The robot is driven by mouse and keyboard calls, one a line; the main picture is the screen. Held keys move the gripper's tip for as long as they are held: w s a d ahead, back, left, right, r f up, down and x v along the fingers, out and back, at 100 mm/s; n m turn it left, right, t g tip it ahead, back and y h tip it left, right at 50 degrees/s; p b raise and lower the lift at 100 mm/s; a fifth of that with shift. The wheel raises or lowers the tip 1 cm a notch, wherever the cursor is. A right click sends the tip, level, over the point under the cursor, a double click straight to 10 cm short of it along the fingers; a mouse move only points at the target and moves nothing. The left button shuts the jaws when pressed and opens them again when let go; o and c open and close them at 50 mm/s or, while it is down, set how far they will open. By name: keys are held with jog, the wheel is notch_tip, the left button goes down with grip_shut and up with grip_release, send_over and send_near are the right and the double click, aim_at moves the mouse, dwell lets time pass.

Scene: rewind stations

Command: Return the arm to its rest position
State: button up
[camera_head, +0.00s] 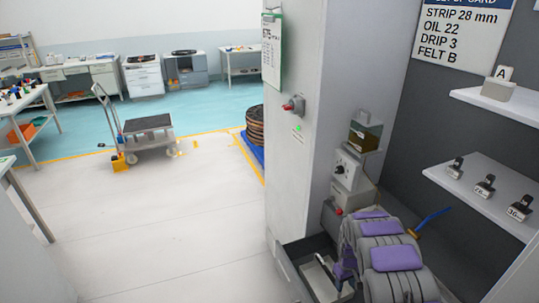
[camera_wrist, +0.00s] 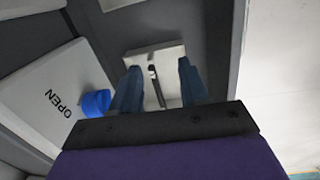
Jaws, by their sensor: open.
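My grey arm with purple pads (camera_head: 385,255) is bent at the lower right of the head view, in front of the station. My gripper (camera_wrist: 158,85) shows in the wrist view with its two blue-grey fingers apart and nothing held between them. Beyond the fingers is a pale plate (camera_wrist: 168,53) with a dark slot. I cannot tell its distance from the fingertips. In the head view the fingers are not clearly visible.
A white panel marked OPEN (camera_wrist: 45,98) with a blue knob (camera_wrist: 96,103) lies left of my fingers. A grey column (camera_head: 300,130) and shelf (camera_head: 490,193) with several small black-topped items flank the arm. A cart (camera_head: 148,138) stands on open floor further left.

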jog(key=s+a+r+m, duration=0.1)
jog(key=s+r, duration=0.4)
jog(key=r, duration=0.4)
jog(key=s+a+r+m, duration=0.1)
jog(key=s+r, duration=0.4)
jog(key=r, duration=0.4)
jog(key=s+a+r+m, duration=0.1)
jog(key=s+a+r, duration=0.1)
jog(key=s+r, duration=0.5)
jog(key=s+a+r, duration=0.3)
jog(key=s+r, duration=0.1)
jog(key=s, duration=0.4)
jog(key=s+a+r+g, duration=0.1)
jog(key=s+a+r, duration=0.2)
jog(key=s, duration=0.6)
jog(key=s+a+r, duration=0.4)
jog(key=s+r, duration=0.1)
jog(key=s, duration=0.3)
jog(key=shift+s+m+y, duration=0.35)
jog(key=shift+m+y, duration=0.05)
jog(key=shift+c, duration=0.2)
